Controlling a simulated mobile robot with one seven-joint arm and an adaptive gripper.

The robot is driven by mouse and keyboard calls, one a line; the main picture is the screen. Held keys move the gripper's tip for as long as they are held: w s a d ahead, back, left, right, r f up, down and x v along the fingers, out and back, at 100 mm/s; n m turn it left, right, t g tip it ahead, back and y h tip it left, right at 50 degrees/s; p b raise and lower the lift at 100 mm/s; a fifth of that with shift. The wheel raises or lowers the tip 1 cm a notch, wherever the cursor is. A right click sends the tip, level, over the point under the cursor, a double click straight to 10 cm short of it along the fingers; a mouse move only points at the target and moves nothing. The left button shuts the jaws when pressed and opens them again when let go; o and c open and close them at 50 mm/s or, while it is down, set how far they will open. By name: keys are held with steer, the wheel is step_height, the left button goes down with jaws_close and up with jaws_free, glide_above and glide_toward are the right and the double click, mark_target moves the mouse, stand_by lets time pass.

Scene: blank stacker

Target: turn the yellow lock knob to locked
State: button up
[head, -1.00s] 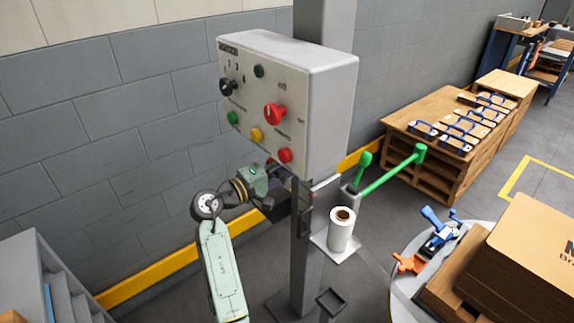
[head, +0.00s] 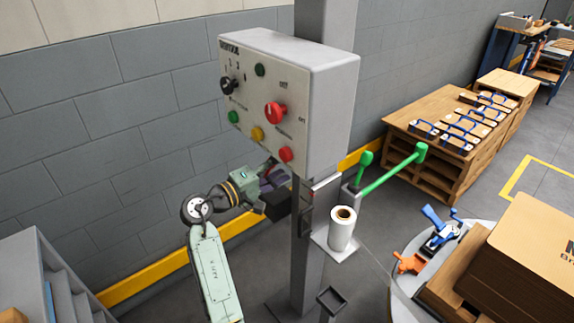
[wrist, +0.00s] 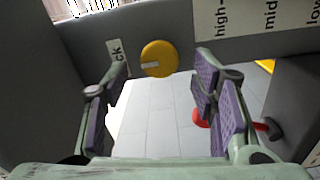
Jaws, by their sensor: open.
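The round yellow knob (wrist: 158,58) is on a dark grey face in the wrist view. A short pale mark on it points to the left. A white label ending in "ck" (wrist: 116,58) is on its left. My gripper (wrist: 163,95) is open, with its purple-padded fingers on either side of the picture; the knob shows between and beyond them, apart from both. In the head view my gripper (head: 276,178) is below the grey control box, near the post. I cannot tell the lock knob there for sure; a yellow button (head: 257,134) shows on the control box.
The grey control box (head: 333,100) hangs over my gripper, with the post (head: 306,245) beside it. A "high, mid, low" label (wrist: 260,22) and a red-ended part (wrist: 200,118) are at the right in the wrist view. Green handles (head: 385,173) and a white roll (head: 342,232) stand right of the post.

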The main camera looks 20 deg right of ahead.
steer(key=v, duration=0.9)
steer(key=shift+a+r, duration=0.1)
